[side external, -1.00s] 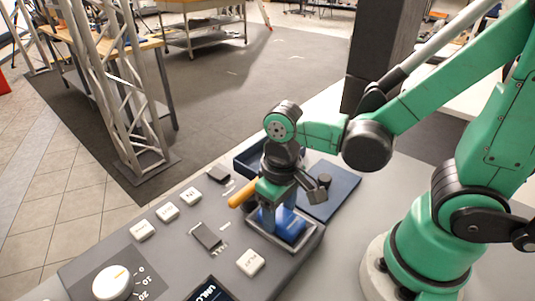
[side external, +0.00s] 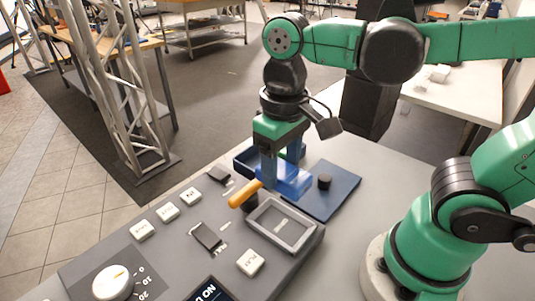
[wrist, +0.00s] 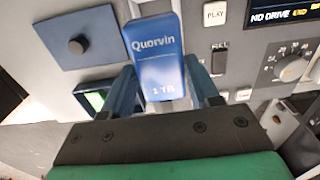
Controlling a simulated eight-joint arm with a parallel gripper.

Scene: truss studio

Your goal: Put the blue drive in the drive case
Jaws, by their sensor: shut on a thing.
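The blue drive (side external: 291,181), labelled "Quorvin 1 TB" in the wrist view (wrist: 157,55), is held between the blue fingers of my gripper (side external: 283,170). It hangs above the console, clear of the grey drive bay (side external: 256,231), which is empty. The drive case appears to be the dark blue open box (side external: 242,163) behind my gripper, partly hidden by it. Something green shows inside the box in the wrist view (wrist: 96,99). A flat dark blue lid (side external: 343,192) with a black knob (side external: 324,181) lies to the right of the box.
An orange-yellow handle (side external: 244,194) sticks up close to the left of the drive. The console carries white buttons (side external: 167,212), a slider (side external: 206,237), a white dial (side external: 113,282) and a screen reading "NO DRIVE" (wrist: 283,14). The grey surface right of the lid is clear.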

